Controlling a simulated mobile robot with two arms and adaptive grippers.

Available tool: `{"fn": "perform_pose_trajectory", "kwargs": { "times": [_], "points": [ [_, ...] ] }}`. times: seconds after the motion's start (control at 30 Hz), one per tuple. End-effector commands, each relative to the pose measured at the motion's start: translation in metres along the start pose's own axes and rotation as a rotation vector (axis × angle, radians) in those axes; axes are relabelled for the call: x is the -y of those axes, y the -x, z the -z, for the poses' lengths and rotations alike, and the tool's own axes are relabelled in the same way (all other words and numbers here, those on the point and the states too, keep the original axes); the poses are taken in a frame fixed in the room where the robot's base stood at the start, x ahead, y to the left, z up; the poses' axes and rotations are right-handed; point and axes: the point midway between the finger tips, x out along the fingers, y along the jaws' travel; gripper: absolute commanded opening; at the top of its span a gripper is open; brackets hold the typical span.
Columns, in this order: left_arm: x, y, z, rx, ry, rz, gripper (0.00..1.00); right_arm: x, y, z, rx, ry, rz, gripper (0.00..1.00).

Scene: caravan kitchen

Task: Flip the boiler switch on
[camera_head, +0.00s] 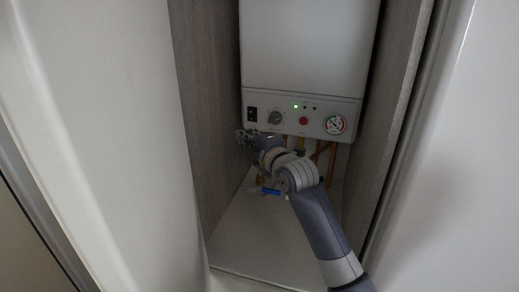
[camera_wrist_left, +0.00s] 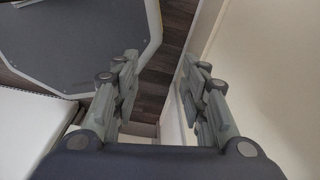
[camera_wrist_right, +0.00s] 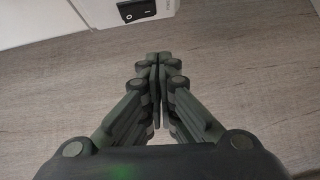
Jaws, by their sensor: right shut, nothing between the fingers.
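The white boiler (camera_head: 310,45) hangs at the back of a narrow recess. Its black rocker switch (camera_head: 252,114) is at the left end of the lower panel. The switch also shows at the top of the right wrist view (camera_wrist_right: 136,9). A green light (camera_head: 296,106) is lit on the panel. My right gripper (camera_head: 241,135) is shut and empty, just below and left of the switch and apart from it. In the right wrist view its fingertips (camera_wrist_right: 158,58) meet below the switch, in front of the wood-grain wall. My left gripper (camera_wrist_left: 158,75) is open and empty, away from the boiler.
The panel also has a grey knob (camera_head: 275,117), a red button (camera_head: 303,121) and a round gauge (camera_head: 335,125). Copper pipes (camera_head: 322,152) and a blue valve handle (camera_head: 270,191) are below. Wood-grain side walls (camera_head: 210,90) bound the recess closely.

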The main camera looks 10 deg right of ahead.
Motion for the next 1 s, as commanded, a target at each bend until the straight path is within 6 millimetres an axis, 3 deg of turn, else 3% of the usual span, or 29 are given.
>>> {"fn": "perform_pose_trajectory", "kwargs": {
  "times": [0.13, 0.3, 0.4, 0.73, 1.0],
  "points": [
    [0.006, 0.012, 0.007, -0.008, 0.001, 0.007, 0.40, 0.003, 0.023, -0.001, 0.001, 0.002, 0.004, 0.00],
    [0.009, 0.022, 0.042, -0.060, 0.003, 0.011, 0.40, 0.007, 0.050, -0.001, 0.000, 0.001, 0.003, 0.00],
    [0.008, 0.026, 0.051, -0.072, 0.005, 0.009, 0.40, 0.010, 0.061, -0.002, 0.001, 0.002, 0.003, 0.00],
    [-0.002, 0.027, 0.019, -0.023, 0.007, -0.002, 0.40, 0.013, 0.073, -0.001, 0.000, 0.000, 0.001, 0.00],
    [-0.001, 0.027, 0.021, -0.026, 0.006, -0.002, 0.40, 0.020, 0.075, -0.002, 0.004, -0.019, 0.015, 0.00]
  ]
}}
